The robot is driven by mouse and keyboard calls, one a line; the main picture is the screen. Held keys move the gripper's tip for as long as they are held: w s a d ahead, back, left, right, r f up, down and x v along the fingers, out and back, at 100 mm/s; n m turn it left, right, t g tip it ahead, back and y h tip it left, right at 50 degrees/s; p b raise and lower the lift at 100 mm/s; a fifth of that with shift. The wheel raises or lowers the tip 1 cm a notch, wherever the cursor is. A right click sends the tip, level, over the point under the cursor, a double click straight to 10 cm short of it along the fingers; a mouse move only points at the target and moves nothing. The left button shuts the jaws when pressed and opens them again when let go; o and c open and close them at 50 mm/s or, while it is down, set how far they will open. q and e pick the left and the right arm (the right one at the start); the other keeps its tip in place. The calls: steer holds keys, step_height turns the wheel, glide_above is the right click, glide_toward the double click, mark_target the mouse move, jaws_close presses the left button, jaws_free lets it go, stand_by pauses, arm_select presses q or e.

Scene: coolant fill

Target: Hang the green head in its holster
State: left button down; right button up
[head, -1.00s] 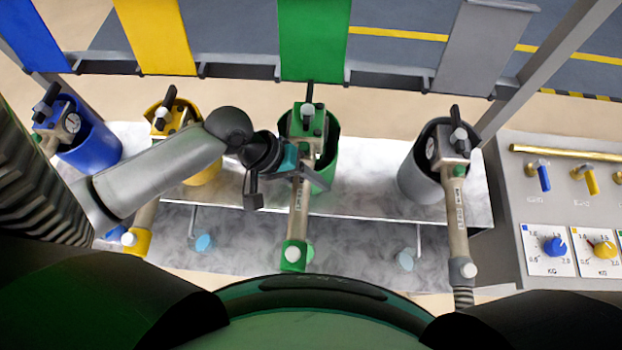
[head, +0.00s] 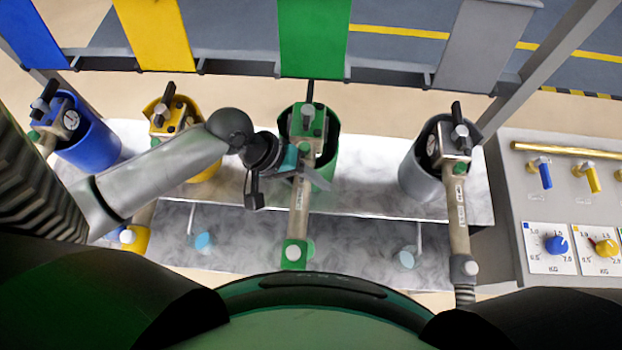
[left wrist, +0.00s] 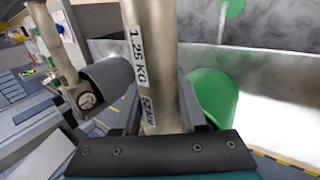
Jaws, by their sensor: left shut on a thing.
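The green head (head: 305,117) has a green block with a black lever on top, and a pale tube running down to a green end (head: 294,254). My left gripper (head: 300,172) is shut on its tube just below the block. In the left wrist view the labelled tube (left wrist: 140,65) stands between the fingers, and the block is out of sight. The green holster (head: 328,172) is a round cup behind the head, partly covered by it; it also shows in the left wrist view (left wrist: 212,95), right of the tube. I cannot tell whether the head is seated. My right gripper is not in view.
The blue holster (head: 88,142), yellow holster (head: 205,172) and grey holster (head: 418,172) stand along the same metal shelf (head: 370,195), each with a head at it. My left forearm passes over the yellow one. A valve and dial panel (head: 510,215) is at the right.

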arm_select(q)
steer(key=shift+f+b, duration=0.55)
steer(key=shift+f, duration=0.7)
steer(key=shift+c, duration=1.9)
jaws_free()
steer(key=v, duration=1.5)
steer(key=shift+r, duration=0.2)
